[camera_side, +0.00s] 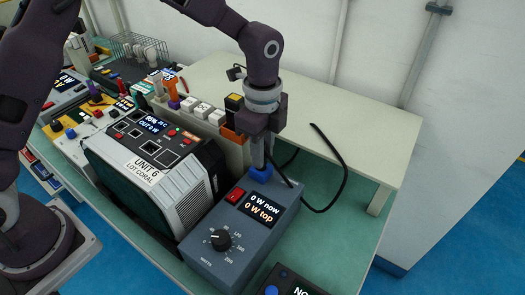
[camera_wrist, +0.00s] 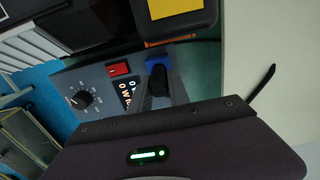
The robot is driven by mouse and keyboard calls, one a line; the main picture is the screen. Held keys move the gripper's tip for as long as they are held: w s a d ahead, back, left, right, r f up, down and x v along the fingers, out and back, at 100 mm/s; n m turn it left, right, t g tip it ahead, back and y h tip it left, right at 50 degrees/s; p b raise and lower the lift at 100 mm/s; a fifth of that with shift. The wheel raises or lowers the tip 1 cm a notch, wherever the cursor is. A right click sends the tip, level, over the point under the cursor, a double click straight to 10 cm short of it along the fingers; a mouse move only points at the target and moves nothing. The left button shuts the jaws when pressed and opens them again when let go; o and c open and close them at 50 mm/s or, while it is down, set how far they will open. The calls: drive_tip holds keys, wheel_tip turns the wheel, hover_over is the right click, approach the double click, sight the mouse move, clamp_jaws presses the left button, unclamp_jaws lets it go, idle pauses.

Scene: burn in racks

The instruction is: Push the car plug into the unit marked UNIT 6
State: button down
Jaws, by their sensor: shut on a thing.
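The unit marked UNIT 6 (camera_side: 147,172) is a grey and black box left of centre in the side view. Its top panel has several dark sockets (camera_side: 135,133), red buttons and a small lit display. My gripper (camera_side: 262,163) points down over the far end of the grey meter box (camera_side: 222,268), right of UNIT 6. It is shut on a black plug (camera_wrist: 158,80), best seen between the fingers in the wrist view. The plug is at a blue socket (camera_side: 261,174) on the meter box, also in the wrist view (camera_wrist: 157,62). I cannot tell whether it is seated. The fingers hide part of it.
A black cord (camera_side: 345,175) loops on the bench right of my gripper. The meter box has a red switch (camera_side: 235,195), a knob and a display reading 0 W. Pale blocks and an orange-based black device (camera_side: 233,103) stand behind. The cream shelf (camera_side: 345,125) is mostly clear.

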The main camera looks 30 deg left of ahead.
drive_tip(key=shift+r, duration=1.7)
wheel_tip(320, 180, up, 17)
drive_tip(key=s+a+n, duration=0.2)
drive_tip(key=a+n, duration=0.9)
drive_tip(key=a, duration=1.1)
drive_tip(key=s+a+n, duration=0.6)
drive_tip(key=a+n, duration=0.1)
drive_tip(key=a, duration=0.1)
drive_tip(key=f, duration=0.5)
drive_tip(key=shift+s+a, duration=0.1)
drive_tip(key=shift+a, duration=0.25)
